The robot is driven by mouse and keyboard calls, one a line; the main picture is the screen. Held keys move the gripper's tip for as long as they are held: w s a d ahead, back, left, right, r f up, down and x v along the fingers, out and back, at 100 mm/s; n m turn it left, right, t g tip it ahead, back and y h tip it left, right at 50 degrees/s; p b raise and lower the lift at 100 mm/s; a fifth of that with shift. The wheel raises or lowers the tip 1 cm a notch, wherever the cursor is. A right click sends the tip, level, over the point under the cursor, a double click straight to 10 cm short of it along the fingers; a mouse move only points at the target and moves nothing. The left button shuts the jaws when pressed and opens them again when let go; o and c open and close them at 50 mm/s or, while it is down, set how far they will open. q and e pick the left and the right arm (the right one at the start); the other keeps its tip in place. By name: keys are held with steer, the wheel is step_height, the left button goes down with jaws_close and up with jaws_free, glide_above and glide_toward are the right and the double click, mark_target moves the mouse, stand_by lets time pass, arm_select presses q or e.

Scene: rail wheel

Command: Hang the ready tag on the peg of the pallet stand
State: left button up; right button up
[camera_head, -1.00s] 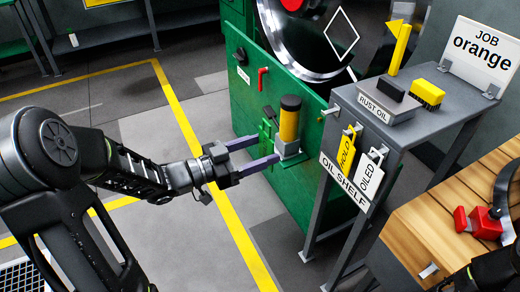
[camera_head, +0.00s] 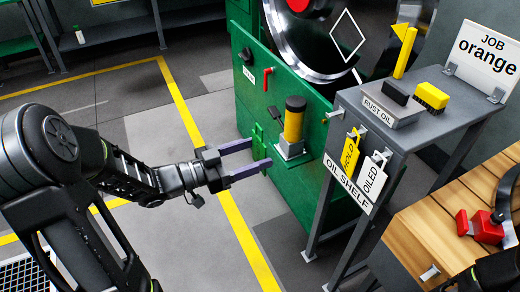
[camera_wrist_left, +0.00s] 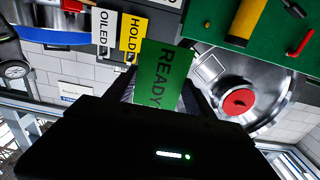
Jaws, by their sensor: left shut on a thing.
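My left gripper (camera_head: 261,153) is shut on the green ready tag (camera_wrist_left: 163,75), whose word READY shows in the left wrist view. In the head view the tag (camera_head: 258,139) is a small green patch at the fingertips, hard to tell from the green cabinet behind. The gripper is in the air, left of the yellow cylinder with the black top. No stand marked as the pallet stand and no bare peg for it can be made out. My right gripper is not in view.
The oil shelf (camera_head: 420,125) holds a yellow hold tag (camera_head: 350,150) and a white oiled tag (camera_head: 373,180) on its front. The yellow cylinder (camera_head: 293,122) stands by the green cabinet (camera_head: 243,92). A wooden bench (camera_head: 420,225) is at right.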

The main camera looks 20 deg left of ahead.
arm_select(q)
steer(key=shift+s+a, duration=0.15)
steer(key=shift+s, duration=0.05)
stand_by(0.3)
steer(key=shift+p+v, duration=0.4)
steer(key=shift+v, duration=1.35)
stand_by(0.4)
